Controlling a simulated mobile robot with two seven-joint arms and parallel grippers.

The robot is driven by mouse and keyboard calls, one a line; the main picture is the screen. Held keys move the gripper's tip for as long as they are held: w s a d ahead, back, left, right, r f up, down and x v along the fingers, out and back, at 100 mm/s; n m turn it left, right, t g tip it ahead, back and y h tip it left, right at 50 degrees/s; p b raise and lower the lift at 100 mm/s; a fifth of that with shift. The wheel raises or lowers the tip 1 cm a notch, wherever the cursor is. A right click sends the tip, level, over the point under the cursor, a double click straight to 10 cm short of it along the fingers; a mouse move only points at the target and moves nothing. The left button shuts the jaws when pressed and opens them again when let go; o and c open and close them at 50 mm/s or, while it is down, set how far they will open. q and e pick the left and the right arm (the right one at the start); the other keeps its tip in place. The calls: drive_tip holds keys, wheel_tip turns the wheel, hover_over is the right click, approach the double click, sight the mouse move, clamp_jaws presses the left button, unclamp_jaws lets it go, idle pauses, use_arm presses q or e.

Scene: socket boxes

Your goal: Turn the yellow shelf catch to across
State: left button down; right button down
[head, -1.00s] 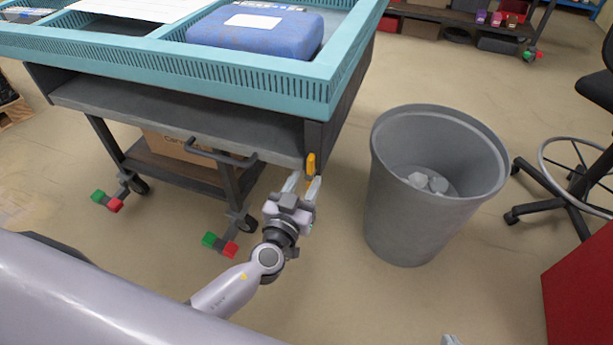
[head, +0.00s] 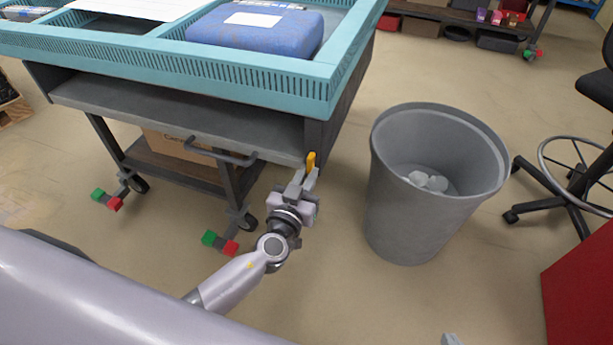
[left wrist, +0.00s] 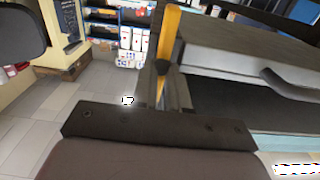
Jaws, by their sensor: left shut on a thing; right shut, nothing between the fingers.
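The yellow shelf catch (head: 311,160) is at the front right corner of the grey shelf (head: 180,122), under the cart's teal top. It looks like a narrow bar, roughly upright and slightly tilted in the head view. My left gripper (head: 303,179) is shut on the catch's lower part, which the fingers hide. In the left wrist view the yellow catch (left wrist: 168,38) rises from between the fingers, beside the shelf's edge. Only a grey tip of my right gripper (head: 451,340) shows at the bottom edge of the head view, shut and away from the cart.
A grey bin (head: 400,215) with pale crumpled pieces stands on the floor to the right of the cart. A dark handle (head: 220,156) juts from the shelf's front. A blue case (head: 255,35) lies in the teal tray (head: 250,82). A red cabinet (head: 585,285) is at the right.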

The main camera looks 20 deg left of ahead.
use_arm(q)
drive_tip(key=shift+d+f+m+b, duration=0.2)
drive_tip(key=shift+m+b, duration=0.7)
drive_tip(key=shift+m, duration=2.05)
drive_tip(key=shift+d+f+m+b, duration=0.2)
drive_tip(key=shift+m+b, duration=0.7)
drive_tip(key=shift+m, duration=2)
drive_tip(key=shift+d+f+m+b, duration=0.2)
drive_tip(key=shift+m+b, duration=0.7)
drive_tip(key=shift+m, duration=2.05)
use_arm(e)
drive_tip(key=shift+w+a+f+n+t+y, duration=0.35)
drive_tip(key=shift+w+a+f, duration=0.3)
drive_tip(key=shift+a+f, duration=0.3)
use_arm(q)
drive_tip(key=shift+a, duration=0.1)
use_arm(e)
drive_tip(key=shift+a, duration=0.1)
use_arm(q)
drive_tip(key=c, duration=1.1)
unclamp_jaws()
drive_tip(key=shift+c, duration=0.2)
drive_tip(key=shift+s, duration=0.1)
